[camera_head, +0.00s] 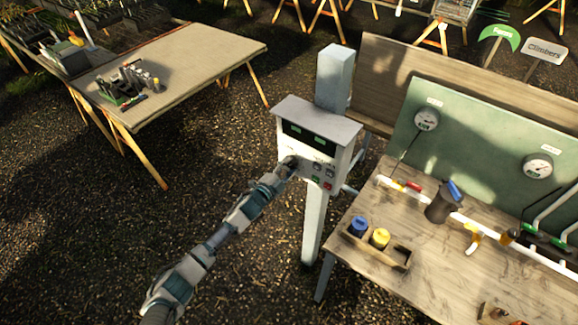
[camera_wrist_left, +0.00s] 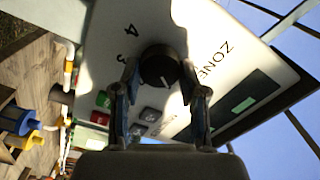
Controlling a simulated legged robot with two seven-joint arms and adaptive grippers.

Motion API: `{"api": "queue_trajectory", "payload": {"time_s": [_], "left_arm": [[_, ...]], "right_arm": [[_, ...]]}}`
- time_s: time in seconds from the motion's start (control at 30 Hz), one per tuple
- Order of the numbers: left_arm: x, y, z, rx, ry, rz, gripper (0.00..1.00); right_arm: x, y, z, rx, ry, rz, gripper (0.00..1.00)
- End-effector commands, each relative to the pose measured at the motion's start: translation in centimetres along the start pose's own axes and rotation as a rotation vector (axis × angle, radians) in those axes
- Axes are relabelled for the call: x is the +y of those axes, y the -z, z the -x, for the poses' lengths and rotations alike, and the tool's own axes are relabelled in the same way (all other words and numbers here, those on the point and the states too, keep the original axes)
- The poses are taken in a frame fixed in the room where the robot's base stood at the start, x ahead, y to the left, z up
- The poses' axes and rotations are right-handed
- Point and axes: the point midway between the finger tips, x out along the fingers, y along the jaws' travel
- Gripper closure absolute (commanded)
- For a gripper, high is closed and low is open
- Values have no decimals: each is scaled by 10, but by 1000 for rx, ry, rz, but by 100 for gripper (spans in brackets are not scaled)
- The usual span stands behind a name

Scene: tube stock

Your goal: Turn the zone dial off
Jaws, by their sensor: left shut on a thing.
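The zone dial (camera_wrist_left: 160,66) is a round black knob with a small white mark, on the white face of a control box (camera_head: 340,162) on a post. In the left wrist view, the word ZONE and the digits 3 and 4 are printed around it. My left gripper (camera_head: 289,163) reaches the box's front face from the lower left. In the wrist view its two fingers (camera_wrist_left: 160,80) are shut on the dial, one on each side. In the head view the gripper hides most of the dial. My right gripper is not in view.
The box also carries green displays, dark buttons, a green button (camera_head: 316,179) and a red button (camera_head: 328,186). A wooden bench (camera_head: 400,285) with pipes and a wooden holder stands close on the right. Another table (camera_head: 200,60) stands back left. Open gravel lies between.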

Motion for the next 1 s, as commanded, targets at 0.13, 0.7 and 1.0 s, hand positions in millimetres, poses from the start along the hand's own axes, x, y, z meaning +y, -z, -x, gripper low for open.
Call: {"api": "queue_trajectory", "payload": {"time_s": [0.13, 0.7, 1.0], "left_arm": [[-3, -2, 0, -6, 1, 136, 92], [-1, -3, 0, -6, 0, 524, 92], [1, -4, 1, -7, -2, 585, 92]], "right_arm": [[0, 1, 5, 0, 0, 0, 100], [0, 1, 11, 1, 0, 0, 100], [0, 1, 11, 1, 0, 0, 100]]}}
